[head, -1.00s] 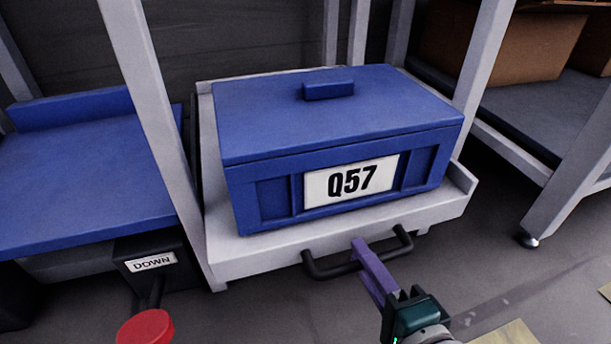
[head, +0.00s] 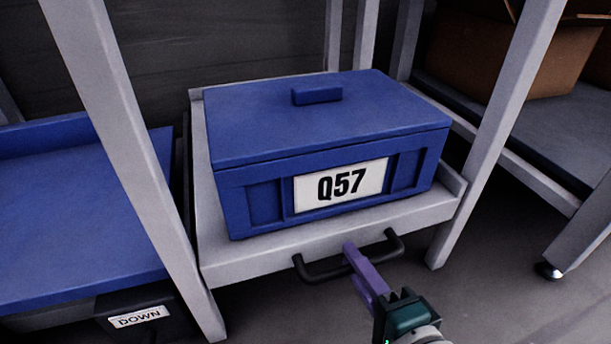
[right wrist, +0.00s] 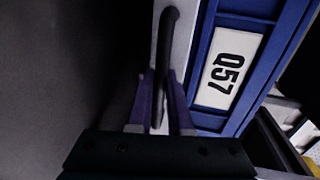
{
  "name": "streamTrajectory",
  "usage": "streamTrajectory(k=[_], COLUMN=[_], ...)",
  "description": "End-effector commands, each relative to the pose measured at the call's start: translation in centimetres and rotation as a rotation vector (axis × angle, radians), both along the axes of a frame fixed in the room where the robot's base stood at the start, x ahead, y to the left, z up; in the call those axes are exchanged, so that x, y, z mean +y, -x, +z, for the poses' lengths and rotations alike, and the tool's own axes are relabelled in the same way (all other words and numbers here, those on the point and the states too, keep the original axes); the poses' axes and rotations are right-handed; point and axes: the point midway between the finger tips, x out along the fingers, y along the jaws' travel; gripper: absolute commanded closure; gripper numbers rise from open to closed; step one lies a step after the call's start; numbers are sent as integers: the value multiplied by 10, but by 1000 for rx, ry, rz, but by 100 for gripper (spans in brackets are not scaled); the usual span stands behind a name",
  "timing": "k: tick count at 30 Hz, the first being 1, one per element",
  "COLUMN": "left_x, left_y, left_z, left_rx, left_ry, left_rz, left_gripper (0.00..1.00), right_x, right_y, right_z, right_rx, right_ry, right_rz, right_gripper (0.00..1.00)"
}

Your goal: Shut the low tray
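The low tray (head: 330,240) is a light grey pull-out shelf between the posts of a grey rack, with its front edge close to the front posts. It also shows in the right wrist view (right wrist: 184,45). A black bar handle (head: 318,270) is on its front; it shows upright in the right wrist view (right wrist: 168,40). My right gripper (head: 355,255) has its purple fingers on either side of the handle bar and appears shut on it. In the right wrist view the fingers (right wrist: 162,90) flank the bar closely. My left gripper is not in view.
A lidded blue box (head: 250,200) labelled Q57 rests on the tray. A left post (head: 125,165) and a right post (head: 500,120) flank the tray. A blue platform (head: 75,220) with a DOWN sign (head: 138,317) is at left.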

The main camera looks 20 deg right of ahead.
Motion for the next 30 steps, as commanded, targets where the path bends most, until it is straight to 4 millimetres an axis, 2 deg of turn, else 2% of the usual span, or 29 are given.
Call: streamTrajectory(k=[1,8,18,22,30], left_x=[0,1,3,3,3], left_y=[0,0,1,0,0], left_z=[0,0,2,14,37], left_rx=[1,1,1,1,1], left_ry=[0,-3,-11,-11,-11], left_rz=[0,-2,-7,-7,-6], left_gripper=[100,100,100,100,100], right_x=[-1,-1,-1,-1,-3], right_y=[0,0,4,21,75], right_z=[-1,-1,1,8,18], right_rx=[3,2,2,4,5], right_ry=[0,1,0,2,1], right_rz=[-1,-1,-1,0,-1], right_gripper=[77,53,53,53,53])
